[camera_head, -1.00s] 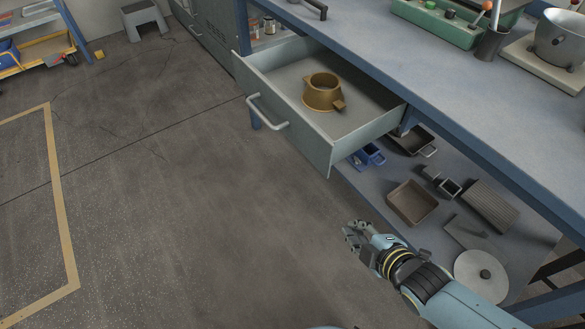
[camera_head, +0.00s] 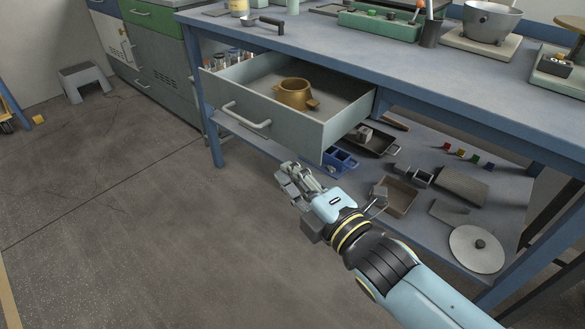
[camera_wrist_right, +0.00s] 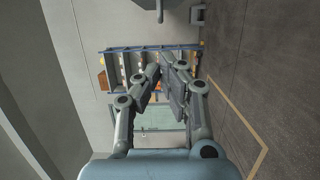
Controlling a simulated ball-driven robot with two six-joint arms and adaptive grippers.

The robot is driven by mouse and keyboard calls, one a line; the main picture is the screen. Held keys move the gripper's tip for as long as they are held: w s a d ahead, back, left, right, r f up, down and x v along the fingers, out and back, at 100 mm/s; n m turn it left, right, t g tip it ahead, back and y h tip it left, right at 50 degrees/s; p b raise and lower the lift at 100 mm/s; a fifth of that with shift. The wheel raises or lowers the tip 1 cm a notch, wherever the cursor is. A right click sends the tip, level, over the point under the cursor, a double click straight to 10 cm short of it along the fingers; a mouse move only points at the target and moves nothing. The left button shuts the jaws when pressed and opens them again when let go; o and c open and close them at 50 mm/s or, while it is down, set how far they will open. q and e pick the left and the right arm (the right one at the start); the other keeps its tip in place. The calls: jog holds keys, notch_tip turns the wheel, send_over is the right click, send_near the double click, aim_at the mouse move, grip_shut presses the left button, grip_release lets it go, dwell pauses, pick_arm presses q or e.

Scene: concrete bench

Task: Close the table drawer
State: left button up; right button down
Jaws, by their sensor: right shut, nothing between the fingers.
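The table drawer (camera_head: 272,118) hangs open below the blue-framed bench (camera_head: 400,60), with a pale bar handle (camera_head: 246,115) on its front. A brass-coloured pot (camera_head: 294,94) stands inside it. My right gripper (camera_head: 287,178) is shut and empty, in front of and below the drawer's front right corner, apart from it in the picture. Its closed fingers also show in the right wrist view (camera_wrist_right: 160,78). My left gripper is not in view.
The bench's lower shelf (camera_head: 440,230) holds a brown tray (camera_head: 398,196), a blue bin (camera_head: 340,161) and a round disc (camera_head: 476,249). A grey step stool (camera_head: 84,78) stands at the back left.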

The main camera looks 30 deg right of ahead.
aim_at(284, 141)
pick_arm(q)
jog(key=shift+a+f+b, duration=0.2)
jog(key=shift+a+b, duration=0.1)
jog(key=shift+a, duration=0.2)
pick_arm(e)
jog(key=shift+w+d, duration=0.5)
jog(key=shift+w, duration=1.05)
jog(key=shift+w+d, duration=0.5)
jog(key=shift+w, duration=1.1)
jog(key=shift+w+d, duration=0.5)
jog(key=shift+w, duration=1.05)
